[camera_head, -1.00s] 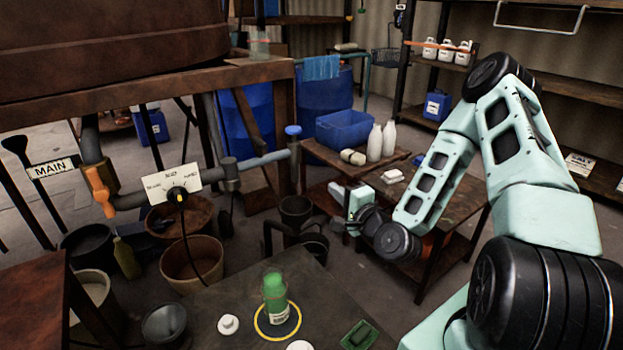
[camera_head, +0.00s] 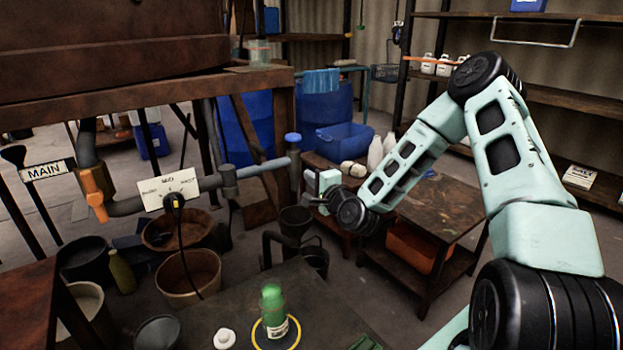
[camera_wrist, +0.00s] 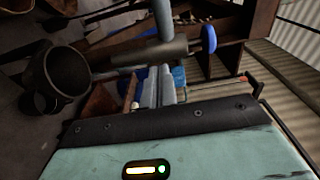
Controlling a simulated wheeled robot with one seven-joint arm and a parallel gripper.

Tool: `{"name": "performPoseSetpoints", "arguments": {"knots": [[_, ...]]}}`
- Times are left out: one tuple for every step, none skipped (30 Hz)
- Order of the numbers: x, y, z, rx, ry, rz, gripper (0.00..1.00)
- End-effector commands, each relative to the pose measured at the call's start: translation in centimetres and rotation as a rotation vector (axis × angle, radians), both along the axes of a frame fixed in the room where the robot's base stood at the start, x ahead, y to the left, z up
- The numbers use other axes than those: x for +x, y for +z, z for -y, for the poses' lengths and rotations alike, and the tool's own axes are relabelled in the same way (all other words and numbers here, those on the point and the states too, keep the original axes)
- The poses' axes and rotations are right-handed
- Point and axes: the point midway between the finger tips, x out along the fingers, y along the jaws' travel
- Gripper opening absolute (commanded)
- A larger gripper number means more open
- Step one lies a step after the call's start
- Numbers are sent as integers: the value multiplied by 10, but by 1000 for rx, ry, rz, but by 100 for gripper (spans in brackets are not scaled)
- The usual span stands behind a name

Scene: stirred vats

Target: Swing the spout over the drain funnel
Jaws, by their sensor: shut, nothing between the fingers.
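The spout (camera_head: 262,166) is a grey-blue pipe running right from the valve. It ends in a downward outlet (camera_head: 295,174) with a blue knob (camera_head: 293,137) on top. In the wrist view the spout's outlet (camera_wrist: 135,52) lies crosswise just beyond my fingertips, with its blue knob (camera_wrist: 209,38) at right. A dark, open vessel with a bent pipe, apparently the drain funnel (camera_head: 295,222), stands below the outlet in the head view; whether they line up is unclear. It also shows in the wrist view (camera_wrist: 66,72). My gripper (camera_head: 306,200) is shut and empty, just right of the outlet; contact is unclear.
An orange-handled valve (camera_head: 93,190) and a dial plate (camera_head: 168,190) are on the pipe at left. Buckets stand below. A green bottle (camera_head: 273,305) is on the near table. A wooden table (camera_head: 440,210) stands right of my gripper.

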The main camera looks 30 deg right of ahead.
Motion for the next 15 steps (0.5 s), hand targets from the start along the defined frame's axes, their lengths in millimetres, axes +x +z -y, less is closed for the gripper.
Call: {"name": "performPoseSetpoints", "arguments": {"knots": [[0, 0, 0, 0, 0, 0, 0], [0, 0, 0, 0, 0, 0, 0], [0, 0, 0, 0, 0, 0, 0], [0, 0, 0, 0, 0, 0, 0], [0, 0, 0, 0, 0, 0, 0], [0, 0, 0, 0, 0, 0, 0], [0, 0, 0, 0, 1, 0, 0], [1, 0, 0, 0, 3, 1, 0], [2, 0, 1, 1, 9, 3, 0], [4, 0, 2, 2, 18, 5, 0], [7, 0, 4, 3, 28, 6, 0], [12, 0, 5, 3, 49, 7, 0], [16, 1, 7, 3, 66, 9, 0], [19, 0, 9, 2, 83, 8, 0], [24, 0, 11, 1, 106, 7, 0]]}}
